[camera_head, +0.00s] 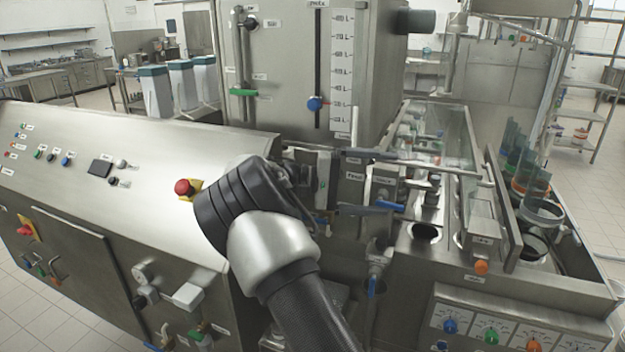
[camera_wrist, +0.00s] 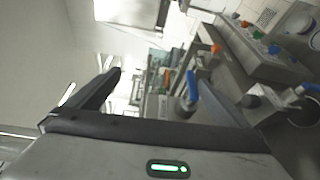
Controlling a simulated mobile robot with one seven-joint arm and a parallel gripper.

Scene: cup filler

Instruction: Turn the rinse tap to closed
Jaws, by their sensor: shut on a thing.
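A tap with a blue lever (camera_head: 389,206) sits right of centre in the head view, and I take it for the rinse tap, though I read no label on it. The lever also shows in the wrist view (camera_wrist: 193,87), close beside the right finger's inner side. My gripper (camera_head: 362,182) reaches to the right, its two dark fingers well apart, the lower one ending at the lever. In the wrist view my gripper (camera_wrist: 165,82) has the lever between its fingers. The exact contact is hard to see. My black wrist hides part of the machine behind it.
A second tap with a blue handle (camera_head: 372,287) hangs lower down. A panel with coloured knobs (camera_head: 491,337) is at the lower right. A tall tank (camera_head: 285,70) stands behind. A red emergency button (camera_head: 183,187) is left of my wrist. A glass-sided channel (camera_head: 450,140) runs right.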

